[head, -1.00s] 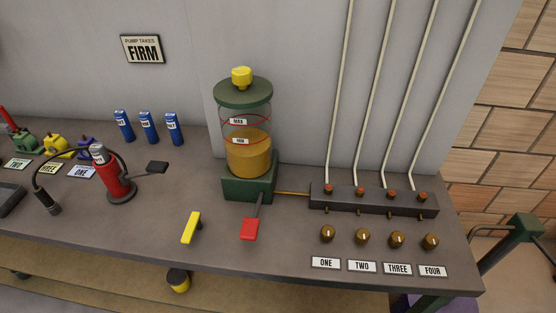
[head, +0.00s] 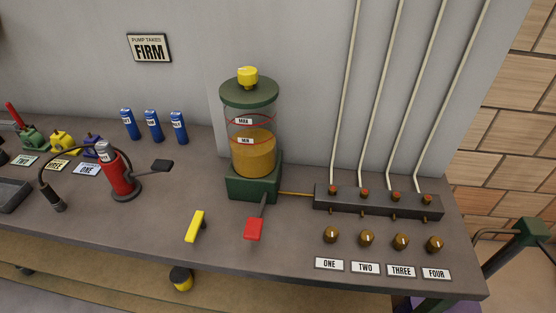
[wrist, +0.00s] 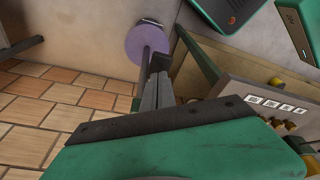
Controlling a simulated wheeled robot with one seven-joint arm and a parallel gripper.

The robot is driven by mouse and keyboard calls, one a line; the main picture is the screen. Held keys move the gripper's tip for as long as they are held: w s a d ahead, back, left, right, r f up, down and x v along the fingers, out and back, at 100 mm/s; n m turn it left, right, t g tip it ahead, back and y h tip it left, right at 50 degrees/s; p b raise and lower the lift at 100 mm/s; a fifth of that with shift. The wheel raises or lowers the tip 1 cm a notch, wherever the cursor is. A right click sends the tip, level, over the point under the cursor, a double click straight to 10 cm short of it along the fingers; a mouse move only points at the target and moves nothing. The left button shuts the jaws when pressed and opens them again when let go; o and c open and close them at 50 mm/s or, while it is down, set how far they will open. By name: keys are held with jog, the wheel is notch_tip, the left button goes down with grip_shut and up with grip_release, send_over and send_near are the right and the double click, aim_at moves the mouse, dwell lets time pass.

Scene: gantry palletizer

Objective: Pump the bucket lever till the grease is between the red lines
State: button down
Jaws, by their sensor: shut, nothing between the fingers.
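A clear grease reservoir (head: 276,122) with a green lid and green base stands on the bench. Two red lines ring it, marked MAX and MIN; the amber grease (head: 254,158) has its top close to the MIN line, and I cannot tell exactly which side. A red-ended lever (head: 254,229) slopes forward from its base. A red bucket pump (head: 119,176) with a black hose and a black-gripped lever (head: 161,165) stands to the left. My gripper (wrist: 154,72) is shut and empty in the wrist view, away from the pump and levers.
The bench (head: 150,228) also carries a yellow handle (head: 195,226), blue cartridges (head: 153,126), a dark manifold (head: 378,202) with pipes and brass fittings above number cards. A sign (head: 149,48) reads PUMP TAKES FIRM. A purple disc (wrist: 147,41) is near my fingers in the wrist view.

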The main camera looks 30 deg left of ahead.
jog(key=shift+f+b, duration=3.65)
jog(key=shift+f, duration=0.2)
jog(key=shift+r, duration=0.1)
notch_tip(320, 180, up, 8)
jog(key=p, duration=0.7)
jog(key=shift+f+p, duration=0.25)
jog(key=shift+p, duration=0.1)
jog(key=shift+f, duration=0.1)
